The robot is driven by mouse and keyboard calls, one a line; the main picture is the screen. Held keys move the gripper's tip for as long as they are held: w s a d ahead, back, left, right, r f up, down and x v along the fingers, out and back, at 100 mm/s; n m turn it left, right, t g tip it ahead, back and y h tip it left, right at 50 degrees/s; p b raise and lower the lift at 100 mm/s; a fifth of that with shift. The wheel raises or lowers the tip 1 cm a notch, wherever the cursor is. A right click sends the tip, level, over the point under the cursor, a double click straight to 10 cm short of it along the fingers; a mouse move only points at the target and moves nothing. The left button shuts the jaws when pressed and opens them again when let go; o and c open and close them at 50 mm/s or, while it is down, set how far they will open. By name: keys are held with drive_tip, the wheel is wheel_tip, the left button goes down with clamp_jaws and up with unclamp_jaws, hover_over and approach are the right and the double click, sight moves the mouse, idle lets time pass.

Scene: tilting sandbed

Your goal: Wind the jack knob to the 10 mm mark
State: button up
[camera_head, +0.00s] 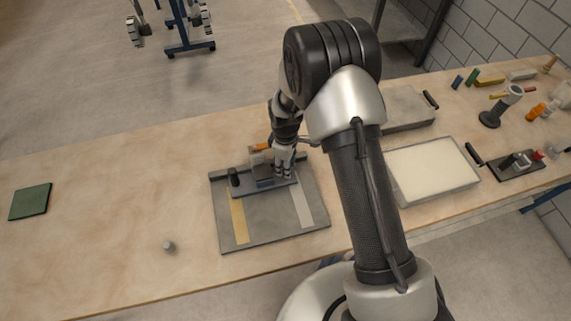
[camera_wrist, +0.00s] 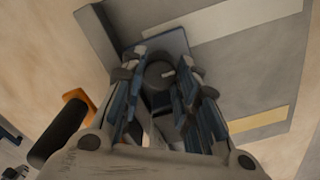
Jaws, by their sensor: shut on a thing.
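My gripper (camera_head: 283,170) is at the back right part of a grey board (camera_head: 262,222), pointing down. In the wrist view its two fingers (camera_wrist: 160,75) stand on either side of a round dark knob (camera_wrist: 158,71) with a small light mark on its top. The gripper is shut on this knob, which it hides in the head view. A small white and red patch (camera_wrist: 146,131) shows between the fingers, but I cannot read any scale or the 10 mm mark.
The board carries a yellow strip (camera_head: 238,220) and a pale strip (camera_head: 302,203). An orange piece (camera_head: 260,147) lies behind. A pale-filled tray (camera_head: 432,170) is to the right; the left tabletop is mostly clear.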

drive_tip(key=shift+m, duration=0.5)
drive_tip(key=m+b, duration=0.1)
drive_tip(key=m, duration=0.3)
drive_tip(key=shift+m, duration=0.4)
drive_tip(key=m, duration=0.9)
drive_tip(key=shift+m+b, duration=0.4)
drive_tip(key=shift+w+r+m, duration=0.1)
drive_tip(key=shift+m, duration=1.9)
drive_tip(key=o, duration=0.8)
